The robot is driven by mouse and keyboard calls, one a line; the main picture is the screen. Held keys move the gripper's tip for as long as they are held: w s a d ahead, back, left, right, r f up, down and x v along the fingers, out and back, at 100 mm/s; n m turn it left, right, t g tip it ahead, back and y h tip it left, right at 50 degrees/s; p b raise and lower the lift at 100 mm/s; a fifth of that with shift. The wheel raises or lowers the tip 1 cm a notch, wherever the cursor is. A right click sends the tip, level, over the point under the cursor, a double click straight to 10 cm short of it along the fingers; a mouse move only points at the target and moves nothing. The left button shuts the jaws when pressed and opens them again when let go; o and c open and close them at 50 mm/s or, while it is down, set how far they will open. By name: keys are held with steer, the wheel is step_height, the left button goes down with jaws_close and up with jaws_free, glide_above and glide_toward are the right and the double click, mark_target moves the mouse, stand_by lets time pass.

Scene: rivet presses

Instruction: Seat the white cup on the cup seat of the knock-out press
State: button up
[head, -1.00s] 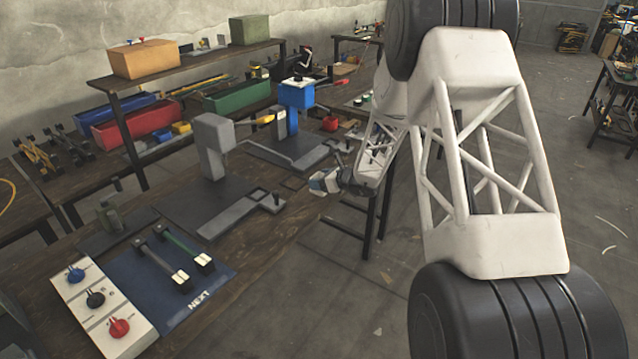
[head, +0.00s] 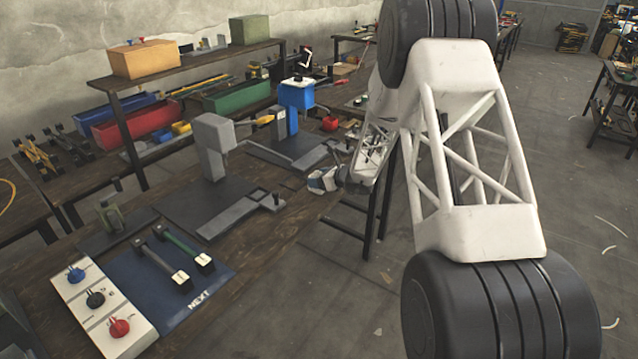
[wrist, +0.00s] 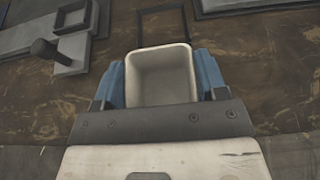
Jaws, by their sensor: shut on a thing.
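The white cup (wrist: 160,75) is square and open-topped. In the wrist view I look into its hollow inside. My gripper (wrist: 162,82) is shut on it, one blue finger on each side. In the head view my gripper (head: 322,180) is small, at the table's right edge, just right of the grey press (head: 212,148). This press has a flat arm (head: 235,218) ending in a small square frame and a peg, which also show at left in the wrist view (wrist: 72,50). A blue-topped press (head: 297,95) stands behind. No label shows which is the knock-out press.
A dark square outline (wrist: 163,8) lies on the wooden table just beyond the cup. The blue-topped press's grey base (wrist: 235,6) is at upper right. A blue mat (head: 165,280) and a panel with knobs (head: 105,310) lie at the near left.

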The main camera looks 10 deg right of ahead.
steer(key=shift+f, duration=0.9)
steer(key=shift+f, duration=0.15)
steer(key=o, duration=0.9)
steer(key=shift+v, duration=3.9)
